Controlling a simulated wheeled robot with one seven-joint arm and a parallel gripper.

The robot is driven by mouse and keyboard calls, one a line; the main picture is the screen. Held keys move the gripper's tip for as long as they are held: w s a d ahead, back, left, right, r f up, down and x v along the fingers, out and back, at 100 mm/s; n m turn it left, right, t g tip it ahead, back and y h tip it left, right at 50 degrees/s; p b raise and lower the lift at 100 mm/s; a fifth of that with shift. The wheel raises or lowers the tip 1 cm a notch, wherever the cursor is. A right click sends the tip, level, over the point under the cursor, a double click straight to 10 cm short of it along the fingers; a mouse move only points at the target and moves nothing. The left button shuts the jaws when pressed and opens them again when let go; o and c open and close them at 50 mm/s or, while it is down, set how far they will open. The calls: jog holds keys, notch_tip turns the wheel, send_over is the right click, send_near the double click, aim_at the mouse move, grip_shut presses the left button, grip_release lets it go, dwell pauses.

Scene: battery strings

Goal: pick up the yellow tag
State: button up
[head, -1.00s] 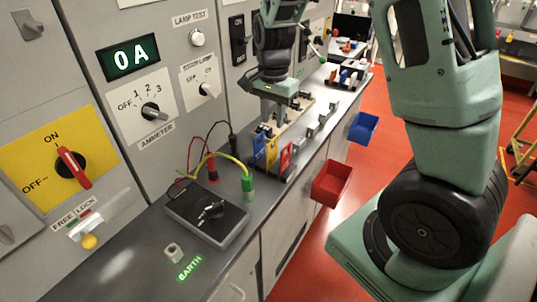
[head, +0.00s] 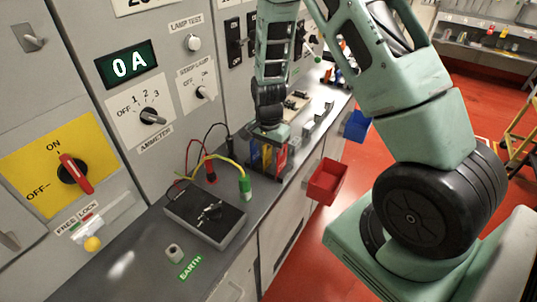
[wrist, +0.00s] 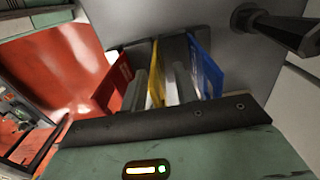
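The yellow tag (head: 267,155) stands upright in a dark rack (head: 258,172) on the bench, between a blue tag (head: 255,157) and a red tag (head: 281,160). My gripper is low over this rack, and its body hides the tag tops in the head view. In the wrist view my gripper (wrist: 158,90) is open, with one pale finger on each side of the yellow tag (wrist: 155,72). A gap shows beside the tag; contact cannot be told. The red tag (wrist: 111,85) is outside the left finger, the blue tag (wrist: 205,68) outside the right.
A dark meter box (head: 205,217) with leads, and a green plug (head: 246,188), are nearer on the bench. A red bin (head: 327,181) and a blue bin (head: 357,126) hang on the bench front. The panel wall with switches runs close along the left.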

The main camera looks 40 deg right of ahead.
jog(key=shift+f, duration=0.15)
grip_shut()
